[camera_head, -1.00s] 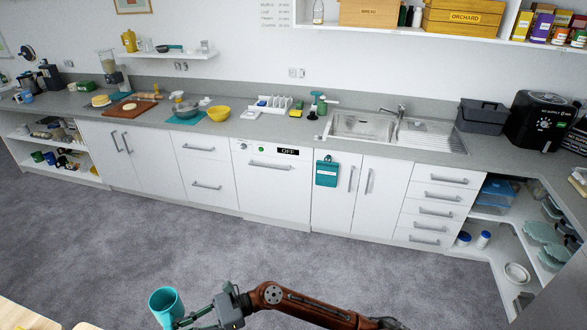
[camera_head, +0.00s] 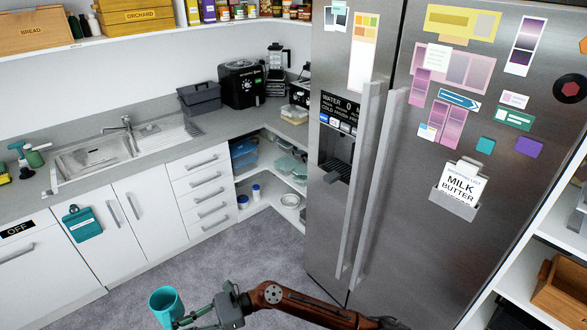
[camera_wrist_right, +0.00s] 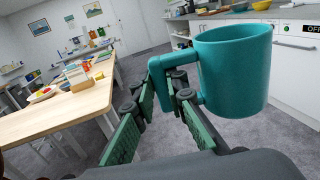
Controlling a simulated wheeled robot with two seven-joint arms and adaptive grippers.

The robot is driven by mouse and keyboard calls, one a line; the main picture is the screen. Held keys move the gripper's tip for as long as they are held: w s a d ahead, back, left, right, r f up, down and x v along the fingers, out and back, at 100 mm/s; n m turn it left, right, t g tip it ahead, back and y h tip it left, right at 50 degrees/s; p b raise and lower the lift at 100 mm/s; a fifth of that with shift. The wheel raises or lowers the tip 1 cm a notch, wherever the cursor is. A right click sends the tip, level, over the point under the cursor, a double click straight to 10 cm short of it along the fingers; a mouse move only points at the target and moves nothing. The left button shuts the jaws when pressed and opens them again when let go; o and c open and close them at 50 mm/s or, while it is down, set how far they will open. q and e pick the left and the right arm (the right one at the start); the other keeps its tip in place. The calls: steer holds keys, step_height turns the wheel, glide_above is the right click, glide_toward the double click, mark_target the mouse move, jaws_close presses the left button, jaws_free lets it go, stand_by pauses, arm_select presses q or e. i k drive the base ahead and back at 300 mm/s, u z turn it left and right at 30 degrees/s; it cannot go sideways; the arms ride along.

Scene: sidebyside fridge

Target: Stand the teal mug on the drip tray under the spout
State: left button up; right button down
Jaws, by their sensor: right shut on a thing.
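The teal mug (camera_head: 166,304) is held upright at the bottom of the head view. My right gripper (camera_head: 186,319) is shut on its handle. The right wrist view shows the mug (camera_wrist_right: 235,70) close up, with the fingers (camera_wrist_right: 172,90) on the handle at its left. The fridge dispenser recess (camera_head: 337,145) is in the left door of the steel fridge. The drip tray (camera_head: 337,170) juts out at its bottom and looks empty. The spout is too small and dark to make out clearly. The mug is well short of the fridge. My left gripper is not in view.
Two long vertical handles (camera_head: 362,190) stand out from the fridge doors beside the dispenser. A counter with a sink (camera_head: 95,153) and an air fryer (camera_head: 242,84) runs to the left. Grey floor (camera_head: 240,262) is clear ahead. White shelves (camera_head: 530,265) stand at the right.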

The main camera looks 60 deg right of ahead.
mark_target(333, 168)
steer(key=z, duration=0.85)
steer(key=i, duration=3.6)
steer(key=z, duration=3.5)
steer(key=i, duration=0.25)
steer(key=u, duration=0.05)
